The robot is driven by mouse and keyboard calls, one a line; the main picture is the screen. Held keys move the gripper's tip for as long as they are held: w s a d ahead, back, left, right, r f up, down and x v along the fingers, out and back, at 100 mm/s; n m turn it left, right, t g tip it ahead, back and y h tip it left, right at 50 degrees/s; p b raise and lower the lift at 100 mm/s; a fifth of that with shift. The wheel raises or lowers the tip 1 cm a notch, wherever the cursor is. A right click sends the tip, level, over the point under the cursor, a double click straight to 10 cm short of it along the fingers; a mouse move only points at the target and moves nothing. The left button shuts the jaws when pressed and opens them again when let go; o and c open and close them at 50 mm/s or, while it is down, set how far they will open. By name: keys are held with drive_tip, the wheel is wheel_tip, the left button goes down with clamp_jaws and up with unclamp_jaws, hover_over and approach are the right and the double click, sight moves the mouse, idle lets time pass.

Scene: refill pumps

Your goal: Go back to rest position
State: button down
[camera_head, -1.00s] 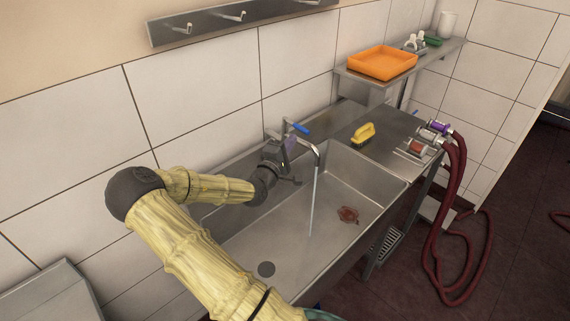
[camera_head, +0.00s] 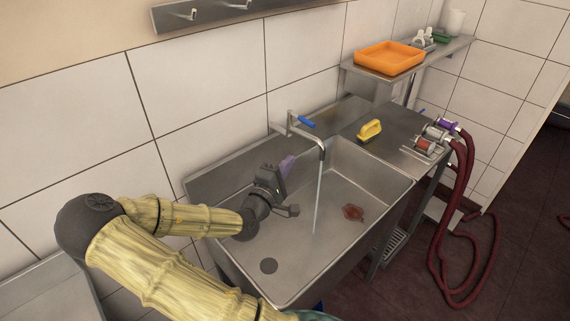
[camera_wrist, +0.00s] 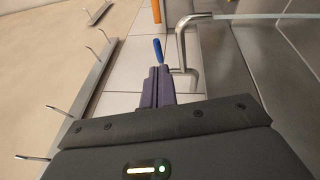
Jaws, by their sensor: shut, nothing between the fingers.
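My gripper (camera_head: 287,165) is at the end of my bent arm, over the left rear part of the steel sink (camera_head: 290,294). Its purple fingers are shut with nothing between them, and they also show in the wrist view (camera_wrist: 157,86). The steel faucet (camera_head: 321,150) with a blue lever (camera_head: 306,122) stands behind and to the right of my gripper, apart from it. A thin stream of water (camera_head: 317,195) falls from the spout into the sink. In the wrist view the blue lever (camera_wrist: 158,50) lies just beyond the fingertips.
A yellow brush (camera_head: 370,130) sits on the counter right of the sink. Pumps (camera_head: 432,140) with dark red hoses (camera_head: 463,190) are at the counter's right end. An orange tray (camera_head: 389,59) rests on the shelf. A hook rail (camera_head: 203,14) is on the wall. A reddish stain (camera_head: 353,212) marks the basin.

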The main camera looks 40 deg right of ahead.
drive_tip(key=shift+w, duration=0.1)
drive_tip(key=s+a+f+m+g+y, duration=0.1)
drive_tip(key=a+f+m+g+y, duration=0.15)
drive_tip(key=a+f+y, duration=0.35)
drive_tip(key=s+a+f+m+g+y, duration=0.1)
drive_tip(key=a+f+m+y, duration=0.3)
drive_tip(key=f, duration=0.4)
drive_tip(key=s+a+r+y, duration=0.4)
drive_tip(key=a+r, duration=0.1)
drive_tip(key=a, duration=0.3)
drive_tip(key=s+a+r+g+y, duration=0.1)
drive_tip(key=s+a+r+y, duration=0.3)
drive_tip(key=a, duration=0.4)
drive_tip(key=shift+r, duration=0.75)
drive_tip(key=shift+n, duration=0.25)
